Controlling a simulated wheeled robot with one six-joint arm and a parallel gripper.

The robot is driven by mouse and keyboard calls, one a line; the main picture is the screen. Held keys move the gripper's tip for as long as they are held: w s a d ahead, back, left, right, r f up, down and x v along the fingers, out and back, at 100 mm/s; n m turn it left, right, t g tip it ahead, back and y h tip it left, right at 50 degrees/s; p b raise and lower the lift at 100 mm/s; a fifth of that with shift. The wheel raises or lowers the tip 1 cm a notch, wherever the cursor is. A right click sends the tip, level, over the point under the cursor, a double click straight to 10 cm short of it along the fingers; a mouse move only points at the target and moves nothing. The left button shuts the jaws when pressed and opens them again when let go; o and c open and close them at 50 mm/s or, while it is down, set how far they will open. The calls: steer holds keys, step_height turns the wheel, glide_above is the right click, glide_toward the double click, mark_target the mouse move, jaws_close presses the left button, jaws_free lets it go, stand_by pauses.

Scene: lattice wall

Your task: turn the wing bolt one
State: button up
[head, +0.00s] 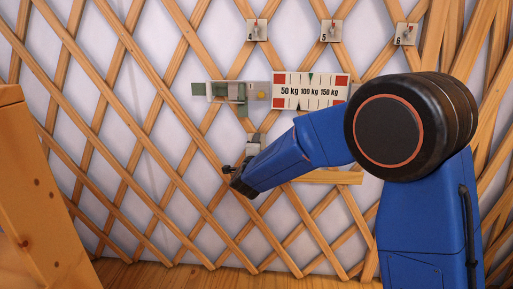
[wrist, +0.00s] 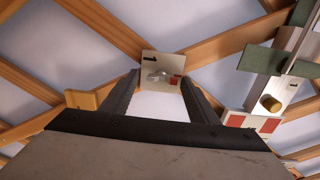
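Wing bolt one (wrist: 158,75) is a small metal wing on a pale square plate marked 1 (wrist: 149,58), with a red mark at the plate's lower right. In the wrist view it shows between and beyond the fingertips of my gripper (wrist: 161,88). My gripper is open, with one finger on each side and nothing visibly held; I cannot tell whether the fingers touch the plate. In the head view my gripper (head: 238,177) is at the lattice wall, below the scale; the wing bolt itself cannot be made out there.
A scale board (head: 310,104) marked 50, 100 and 150 kg hangs above right of my gripper. A grey and green metal device (head: 228,91) sits beside it. Plates 4 (head: 257,31), 5 (head: 331,32) and 6 (head: 405,35) run along the top.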

steer(key=shift+s, duration=0.1)
steer(key=s, duration=1.7)
steer(key=shift+a, duration=0.3)
steer(key=s+d+r+n+g+y, duration=0.1)
steer(key=s+d+n+g+y, duration=0.2)
steer(key=d+n, duration=0.25)
steer(key=s+d+r+n+g+y, duration=0.2)
steer(key=s+d+n, duration=0.1)
steer(key=d+n, duration=0.3)
steer(key=s+d+f+n+g+h, duration=0.1)
steer(key=s+d+f+n+g, duration=0.1)
steer(key=s+d, duration=0.6)
steer(key=s+d+f+n+g+h, duration=0.2)
steer(key=s+d+f, duration=0.3)
steer(key=s+d, duration=0.3)
steer(key=s+d+f+n+g+h, duration=0.1)
steer(key=s+d+f+n+g, duration=0.2)
steer(key=s+d, duration=0.5)
steer(key=s+g, duration=0.1)
steer(key=s, duration=0.4)
steer(key=shift+d+f, duration=0.3)
steer(key=shift+d, duration=0.1)
